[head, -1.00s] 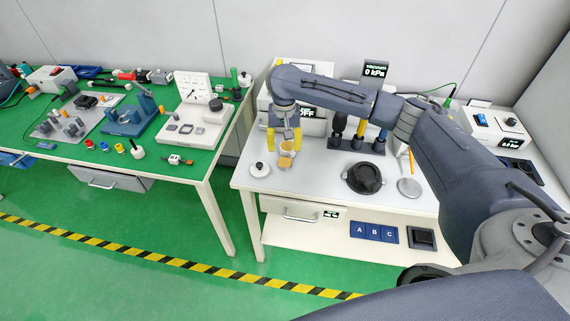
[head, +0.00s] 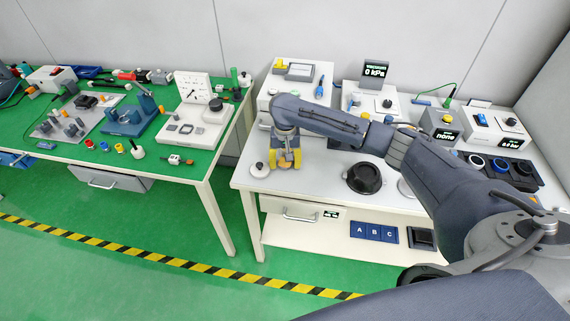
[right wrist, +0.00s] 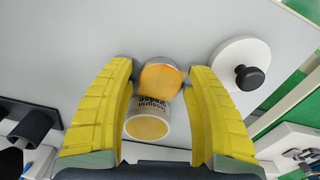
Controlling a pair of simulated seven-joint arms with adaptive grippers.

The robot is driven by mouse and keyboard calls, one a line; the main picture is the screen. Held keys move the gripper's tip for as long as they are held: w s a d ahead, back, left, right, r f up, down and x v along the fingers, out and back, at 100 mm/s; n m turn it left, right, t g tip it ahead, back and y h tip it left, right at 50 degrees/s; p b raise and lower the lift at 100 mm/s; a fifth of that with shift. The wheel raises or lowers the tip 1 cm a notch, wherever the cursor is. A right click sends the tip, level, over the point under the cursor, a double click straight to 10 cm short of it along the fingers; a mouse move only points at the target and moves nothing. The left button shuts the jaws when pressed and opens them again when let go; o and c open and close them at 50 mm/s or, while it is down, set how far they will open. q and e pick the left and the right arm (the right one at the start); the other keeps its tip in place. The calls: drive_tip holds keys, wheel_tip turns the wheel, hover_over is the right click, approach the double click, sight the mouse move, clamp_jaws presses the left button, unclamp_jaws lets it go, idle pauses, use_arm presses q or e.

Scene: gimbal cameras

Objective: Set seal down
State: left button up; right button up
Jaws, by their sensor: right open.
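My right gripper (head: 285,158), with yellow fingers, is low over the left part of the white table. It is open. In the right wrist view its fingers (right wrist: 162,72) stand either side of a small grey piece with an orange face (right wrist: 163,80). I cannot tell whether they touch it. A white lettered jar with a yellow top (right wrist: 148,120) is beside that piece, also between the fingers. No seal is clearly recognisable. Coloured rings (head: 500,166) lie in a dark tray at the back right. My left gripper is out of view.
A white disc with a black knob (right wrist: 240,76) is close beside the gripper; it also shows in the head view (head: 260,169). A round black dish (head: 363,179) lies to the right. Instruments, including a vacuum display (head: 376,70), line the back. A green bench (head: 180,165) stands left.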

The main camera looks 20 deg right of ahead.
drive_tip(key=shift+c, duration=0.4)
drive_tip(key=c, duration=1.1)
drive_tip(key=shift+r, duration=0.15)
